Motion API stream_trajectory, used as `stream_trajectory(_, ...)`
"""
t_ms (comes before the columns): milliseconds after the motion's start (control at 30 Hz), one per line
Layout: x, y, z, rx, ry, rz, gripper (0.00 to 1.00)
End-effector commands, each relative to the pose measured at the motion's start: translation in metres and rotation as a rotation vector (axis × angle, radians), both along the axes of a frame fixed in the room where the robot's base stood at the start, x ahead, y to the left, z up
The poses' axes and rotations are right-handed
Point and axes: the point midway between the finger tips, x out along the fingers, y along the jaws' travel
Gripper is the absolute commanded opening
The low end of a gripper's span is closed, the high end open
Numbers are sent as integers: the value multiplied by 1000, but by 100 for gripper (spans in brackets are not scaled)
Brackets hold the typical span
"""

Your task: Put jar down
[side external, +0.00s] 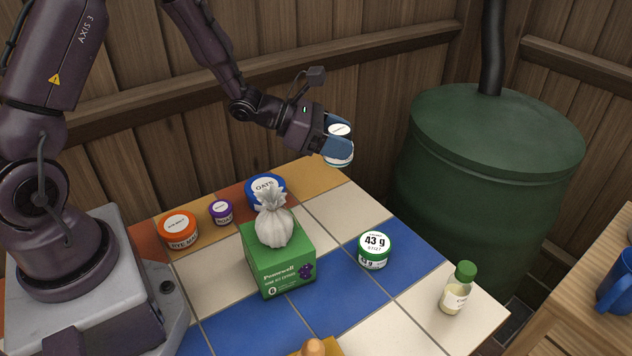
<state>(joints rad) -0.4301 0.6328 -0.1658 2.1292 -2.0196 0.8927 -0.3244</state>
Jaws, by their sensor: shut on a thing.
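A small jar (338,156) with a white top and a dark green lower edge is between the blue fingers of my gripper (337,143). My gripper is shut on it and holds it above the far right corner of the tiled table (307,211). The fingers cover much of the jar's side, and its lid print is too small to read. The jar appears to be in the air, apart from the table.
A green box (281,271) carries a white tied bag (273,226). An orange jar (178,230), a purple jar (221,211) and a blue oats jar (266,190) stand along the back. A green 43 g jar (374,250) and a green-capped bottle (457,290) stand right. A green barrel (490,170) stands beyond the table.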

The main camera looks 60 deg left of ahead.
Motion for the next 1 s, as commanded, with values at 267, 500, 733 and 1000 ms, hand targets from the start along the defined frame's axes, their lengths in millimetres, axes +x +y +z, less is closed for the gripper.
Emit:
stream_trajectory(267, 1, 0, 92, 5, -10, -1, 30)
stream_trajectory(500, 1, 0, 145, 4, -9, -1, 30)
stream_trajectory(733, -15, -16, 140, -3, 4, -168, 30)
stream_trajectory(1000, -52, -39, 108, -4, 5, -586, 30)
